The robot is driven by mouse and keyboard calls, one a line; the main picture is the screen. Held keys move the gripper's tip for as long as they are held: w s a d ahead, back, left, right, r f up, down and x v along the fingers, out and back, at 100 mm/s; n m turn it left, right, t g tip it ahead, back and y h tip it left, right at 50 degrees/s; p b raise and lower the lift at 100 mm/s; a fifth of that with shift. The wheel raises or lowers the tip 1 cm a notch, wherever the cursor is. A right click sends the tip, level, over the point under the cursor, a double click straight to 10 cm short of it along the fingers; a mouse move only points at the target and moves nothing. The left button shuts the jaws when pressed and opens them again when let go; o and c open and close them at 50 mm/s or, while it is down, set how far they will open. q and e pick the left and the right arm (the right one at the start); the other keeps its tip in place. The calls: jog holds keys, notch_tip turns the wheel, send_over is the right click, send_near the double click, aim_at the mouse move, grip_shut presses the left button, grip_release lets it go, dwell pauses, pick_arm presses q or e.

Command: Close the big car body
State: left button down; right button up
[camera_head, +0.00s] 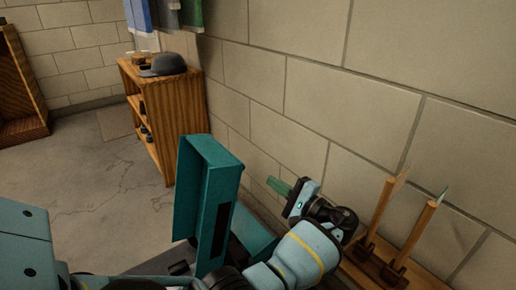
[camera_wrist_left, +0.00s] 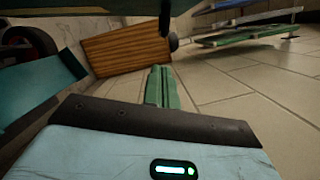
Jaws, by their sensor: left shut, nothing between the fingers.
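The teal car body (camera_head: 208,185) shows in the middle of the head view, with a large panel standing up steeply and a dark patch on its side. Another teal part (camera_head: 254,232) shows low to its right. My left gripper (camera_head: 278,186) is to the right of the raised panel, apart from it, with its green fingers pointing left. In the left wrist view the green fingers (camera_wrist_left: 162,88) are together with nothing between them. A teal surface (camera_wrist_left: 35,85) lies at the left of that view. The lower car body is mostly hidden by my arm. My right gripper is not in view.
A brick wall (camera_head: 320,95) runs close along the right. A wooden rack (camera_head: 400,245) with upright handles stands at the lower right. A wooden shelf (camera_head: 168,105) with a grey cap (camera_head: 163,65) stands behind. The floor (camera_head: 90,170) at left is clear.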

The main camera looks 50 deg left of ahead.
pick_arm(q)
jog(key=s+a+r+b, duration=0.1)
jog(key=a, duration=0.9)
jog(key=shift+s, duration=0.2)
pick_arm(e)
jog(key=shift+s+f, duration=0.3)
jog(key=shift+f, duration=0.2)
pick_arm(q)
jog(key=shift+r, duration=0.1)
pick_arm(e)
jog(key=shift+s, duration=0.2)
